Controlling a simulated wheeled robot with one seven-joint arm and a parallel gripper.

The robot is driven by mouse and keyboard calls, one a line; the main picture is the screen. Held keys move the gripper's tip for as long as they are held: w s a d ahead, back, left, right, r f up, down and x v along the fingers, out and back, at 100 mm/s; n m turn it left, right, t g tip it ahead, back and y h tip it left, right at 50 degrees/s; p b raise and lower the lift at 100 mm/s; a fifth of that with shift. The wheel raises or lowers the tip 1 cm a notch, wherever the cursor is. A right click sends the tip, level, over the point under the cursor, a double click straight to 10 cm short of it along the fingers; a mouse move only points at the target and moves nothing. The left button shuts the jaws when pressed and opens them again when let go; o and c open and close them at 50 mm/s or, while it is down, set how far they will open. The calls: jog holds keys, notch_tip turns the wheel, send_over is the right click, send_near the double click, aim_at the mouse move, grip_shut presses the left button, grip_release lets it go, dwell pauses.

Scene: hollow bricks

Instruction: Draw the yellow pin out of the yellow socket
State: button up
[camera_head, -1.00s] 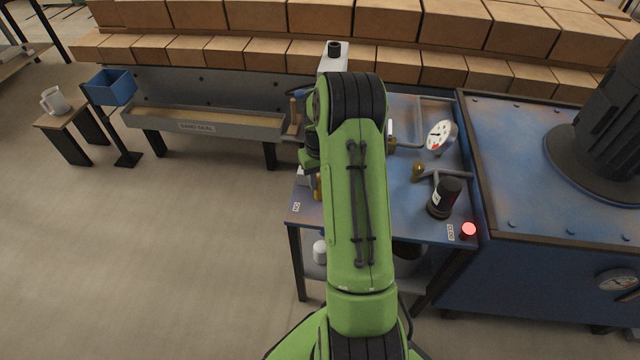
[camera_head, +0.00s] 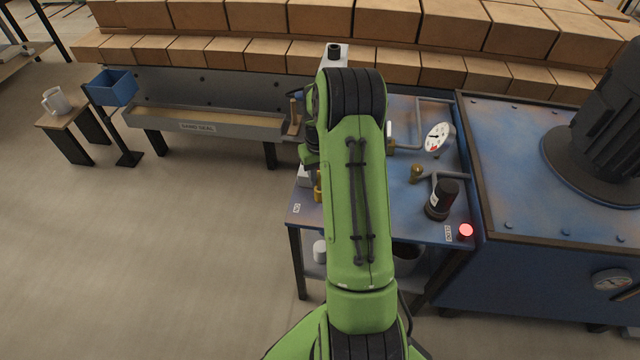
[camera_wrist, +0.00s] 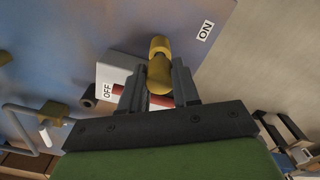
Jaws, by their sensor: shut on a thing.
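In the wrist view, my gripper (camera_wrist: 161,82) has its two dark fingers closed on either side of the yellow pin (camera_wrist: 160,80). A narrower neck and a rounded yellow part (camera_wrist: 159,46) lie in line with it, beyond the fingertips. I cannot tell whether that part is the socket or more of the pin. A small yellow piece (camera_head: 318,190) shows at the arm's left edge, over the blue bench.
In the wrist view, a pale block with an OFF label (camera_wrist: 107,92) and a red part sits close left of the fingers. An ON label (camera_wrist: 204,31) is on the blue bench top (camera_head: 405,215). A gauge (camera_head: 437,137), pipes and a black cylinder (camera_head: 441,199) stand right.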

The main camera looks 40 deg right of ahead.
jog(key=shift+r+p, duration=0.95)
jog(key=shift+r, duration=0.45)
notch_tip(320, 180, up, 5)
jog(key=p, duration=0.4)
jog(key=s+a+r, duration=0.2)
jog(key=s+a, duration=0.1)
jog(key=s, duration=0.2)
jog(key=shift+a+b, duration=0.2)
jog(key=shift+b, duration=0.15)
